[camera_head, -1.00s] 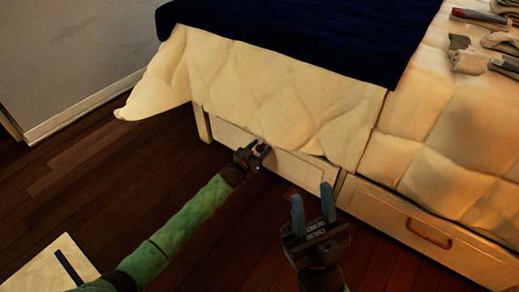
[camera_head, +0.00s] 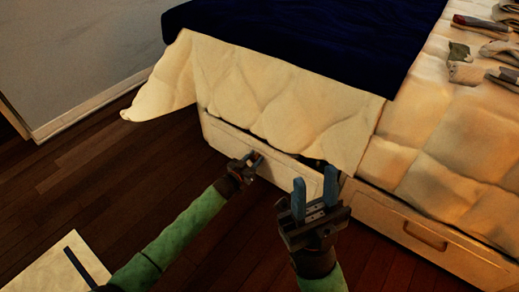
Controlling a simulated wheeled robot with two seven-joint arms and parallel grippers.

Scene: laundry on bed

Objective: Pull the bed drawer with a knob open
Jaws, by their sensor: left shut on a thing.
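The pale bed drawer (camera_head: 224,134) is at the left of the bed's front, below the hanging quilt. Its front stands out from the bed frame, with a dark gap along its top edge at the right. My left gripper (camera_head: 254,160) is shut at the middle of the drawer front, on the knob, which its fingers mostly hide. My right gripper (camera_head: 314,190) is open and empty, its blue fingers pointing up in front of the drawer's right end. It hides part of that end.
A second drawer (camera_head: 380,215) with a bar handle (camera_head: 426,236) is at the right and looks shut. The cream quilt (camera_head: 285,105) hangs over the drawer's top. Wooden floor (camera_head: 110,190) is clear at left, with a pale flat object (camera_head: 50,268) at lower left.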

